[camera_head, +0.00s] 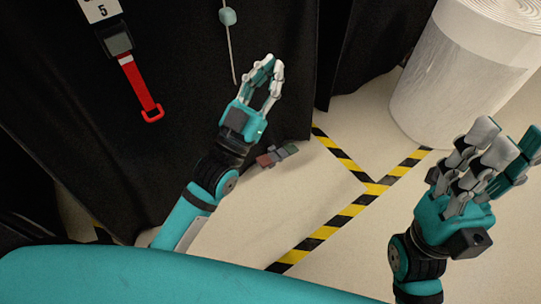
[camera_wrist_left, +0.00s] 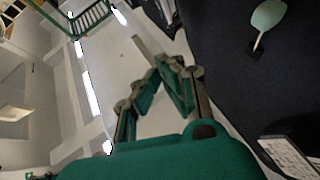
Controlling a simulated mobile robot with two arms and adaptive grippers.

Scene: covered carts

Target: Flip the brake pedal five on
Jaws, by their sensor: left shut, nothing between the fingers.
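A small red and grey pedal (camera_head: 277,156) sticks out at floor level from under the black cover, just right of my left wrist. It looks like the brake pedal, but its position, on or off, cannot be told. A white label (camera_head: 100,9) with a "5" hangs on the cover at upper left. My left gripper (camera_head: 270,62) is shut and empty, raised in front of the cover, with its fingertips together above and away from the pedal. Its fingers (camera_wrist_left: 166,62) also show in the left wrist view. My right gripper (camera_head: 503,135) is open and empty at the right.
A black cover (camera_head: 170,80) fills the left. A black device with a red strap (camera_head: 138,86) and a cord with a pale bead (camera_head: 227,16) hang on it. A large wrapped white roll (camera_head: 440,90) stands at upper right. Yellow-black tape (camera_head: 345,215) crosses the clear floor.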

